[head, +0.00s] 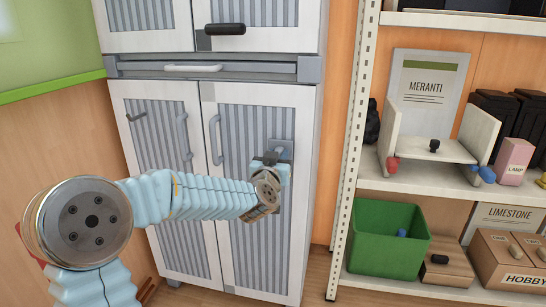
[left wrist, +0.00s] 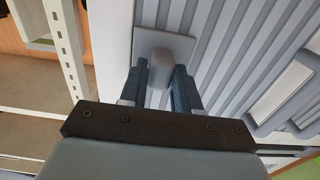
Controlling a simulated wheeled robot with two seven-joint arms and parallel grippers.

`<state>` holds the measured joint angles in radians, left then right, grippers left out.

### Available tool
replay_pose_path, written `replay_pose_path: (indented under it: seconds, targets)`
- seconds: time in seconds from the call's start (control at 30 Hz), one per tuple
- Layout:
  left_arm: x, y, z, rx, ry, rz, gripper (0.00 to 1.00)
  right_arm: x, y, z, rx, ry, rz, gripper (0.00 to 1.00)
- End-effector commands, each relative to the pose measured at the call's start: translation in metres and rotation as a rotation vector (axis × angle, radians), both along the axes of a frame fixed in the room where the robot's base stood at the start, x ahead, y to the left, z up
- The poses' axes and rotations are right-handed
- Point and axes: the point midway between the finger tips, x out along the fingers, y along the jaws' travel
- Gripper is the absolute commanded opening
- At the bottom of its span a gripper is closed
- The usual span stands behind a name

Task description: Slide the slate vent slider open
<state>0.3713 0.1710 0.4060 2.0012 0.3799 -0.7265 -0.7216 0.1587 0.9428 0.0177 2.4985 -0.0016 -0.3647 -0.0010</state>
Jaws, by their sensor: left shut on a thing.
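The slate vent slider shows as a small grey-blue plate (head: 284,146) on the right striped door of the white cabinet. In the left wrist view its plate (left wrist: 182,45) lies on the ribbed panel, with a rounded grey knob (left wrist: 160,62) standing out from it. My left gripper (head: 272,158) reaches the plate from the left, and its arm covers part of the door. In the left wrist view my left gripper (left wrist: 161,80) has its two dark fingers on either side of the knob, shut on it. My right gripper is in neither view.
The cabinet doors carry curved blue-grey handles (head: 215,139); a drawer with a pale handle (head: 193,68) sits above. A white shelf rack (head: 346,150) stands close on the right, with a green bin (head: 385,258) and boxes. Wooden floor shows between cabinet and rack.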

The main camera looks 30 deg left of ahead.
Motion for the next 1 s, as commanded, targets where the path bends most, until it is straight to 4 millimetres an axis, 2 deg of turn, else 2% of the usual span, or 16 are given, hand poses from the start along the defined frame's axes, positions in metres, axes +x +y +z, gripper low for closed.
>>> replay_pose_path:
  seconds: [0.03, 0.07, 0.2, 0.47, 0.57, 0.67, 1.0]
  targets:
    - [0.001, -0.004, 0.001, 0.000, 0.000, -0.010, 0.00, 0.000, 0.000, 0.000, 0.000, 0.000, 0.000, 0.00]
    - [0.000, -0.004, 0.001, 0.000, 0.000, -0.010, 0.35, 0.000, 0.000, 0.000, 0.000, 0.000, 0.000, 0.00]
    - [0.000, -0.004, 0.001, 0.000, 0.000, -0.009, 0.53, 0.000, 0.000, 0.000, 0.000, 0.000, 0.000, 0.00]
    - [0.000, -0.003, 0.000, 0.000, 0.000, -0.007, 0.53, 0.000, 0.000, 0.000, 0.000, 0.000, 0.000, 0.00]
    - [-0.006, -0.004, 0.000, 0.000, -0.001, -0.007, 0.53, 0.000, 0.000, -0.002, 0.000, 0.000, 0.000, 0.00]
    - [-0.021, -0.008, 0.000, 0.002, -0.001, -0.006, 0.53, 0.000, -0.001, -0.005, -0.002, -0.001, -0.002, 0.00]
    - [-0.101, -0.027, 0.000, 0.002, -0.003, -0.008, 0.53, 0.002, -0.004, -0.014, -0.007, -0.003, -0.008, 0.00]
